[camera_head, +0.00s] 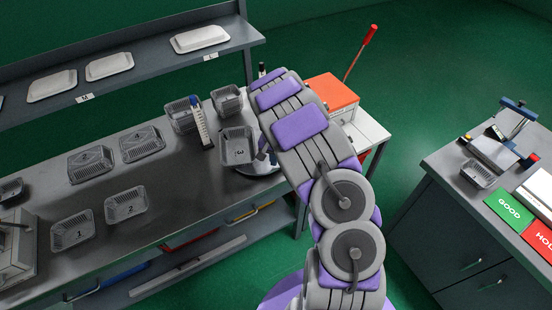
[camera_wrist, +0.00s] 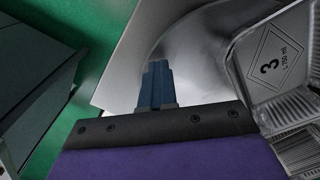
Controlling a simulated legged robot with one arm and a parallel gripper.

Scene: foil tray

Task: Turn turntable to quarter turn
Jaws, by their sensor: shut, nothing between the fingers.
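The turntable is a round, shiny grey disc (camera_head: 258,170) at the right end of the long bench, mostly hidden behind my arm in the head view. In the wrist view the disc (camera_wrist: 205,65) fills the upper middle. A clear foil-type tray marked 3 (camera_head: 238,148) sits at its left side; in the wrist view this tray (camera_wrist: 278,62) is at the right. My gripper (camera_wrist: 157,72) is shut and empty, its blue fingers over the disc, left of the tray. Whether the fingertips touch the disc I cannot tell. In the head view the gripper is largely hidden by my arm.
An orange-lidded box (camera_head: 332,90) is right behind my arm. A second bench (camera_head: 440,165) with GOOD and HOLD plates is at the right. Green floor lies between.

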